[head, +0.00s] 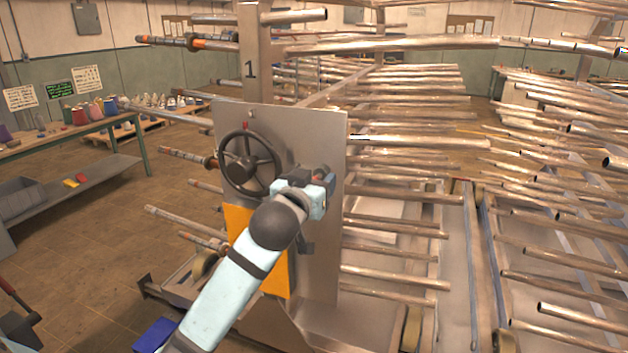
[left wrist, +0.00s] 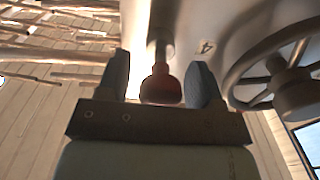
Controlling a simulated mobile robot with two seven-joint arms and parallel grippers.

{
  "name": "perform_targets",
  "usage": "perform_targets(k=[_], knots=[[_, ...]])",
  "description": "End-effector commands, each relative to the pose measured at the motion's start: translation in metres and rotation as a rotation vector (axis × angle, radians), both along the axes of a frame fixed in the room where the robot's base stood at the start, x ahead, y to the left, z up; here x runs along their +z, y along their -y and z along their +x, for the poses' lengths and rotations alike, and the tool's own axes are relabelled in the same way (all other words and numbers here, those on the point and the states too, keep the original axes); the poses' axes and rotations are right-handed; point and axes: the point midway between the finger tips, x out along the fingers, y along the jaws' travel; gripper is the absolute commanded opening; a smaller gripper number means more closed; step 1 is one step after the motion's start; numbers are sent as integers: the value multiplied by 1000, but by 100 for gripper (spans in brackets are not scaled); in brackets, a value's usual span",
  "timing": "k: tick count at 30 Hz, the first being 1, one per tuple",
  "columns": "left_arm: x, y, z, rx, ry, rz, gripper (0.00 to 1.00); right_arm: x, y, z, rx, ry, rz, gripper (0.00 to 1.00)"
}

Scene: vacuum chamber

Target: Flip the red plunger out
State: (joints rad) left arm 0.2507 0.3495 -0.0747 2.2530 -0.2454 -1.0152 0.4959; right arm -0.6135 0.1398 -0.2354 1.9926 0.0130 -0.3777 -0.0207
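The red plunger (left wrist: 161,86) shows in the left wrist view as a rounded red knob on a metal stem coming from the grey panel. My left gripper (left wrist: 160,80) has one finger on each side of the knob, with a narrow gap on both sides, so it is open around it. In the head view my left gripper (head: 318,181) is in front of the upright grey panel (head: 312,135), right of the handwheel.
The dark spoked handwheel (head: 248,165) is close to the left of my gripper; it also shows in the left wrist view (left wrist: 290,85). Racks of metal tubes (head: 400,195) stick out to the right. A workbench (head: 70,135) stands at the left, with open floor (head: 120,215) before it.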

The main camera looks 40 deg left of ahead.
Motion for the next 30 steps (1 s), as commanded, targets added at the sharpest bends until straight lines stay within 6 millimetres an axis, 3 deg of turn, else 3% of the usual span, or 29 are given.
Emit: perform_targets(k=[10,20,21,30], knots=[[-1,3,-11,0,1,-2,60,-4,1,0,-1,-2,-1,43],[-2,20,-84,-2,2,-4,60,-15,1,0,-1,2,0,43],[6,21,-86,0,-5,-2,60,1,1,0,-1,-1,-1,43],[7,27,-113,1,-6,-2,60,53,6,1,-11,13,-6,43]])
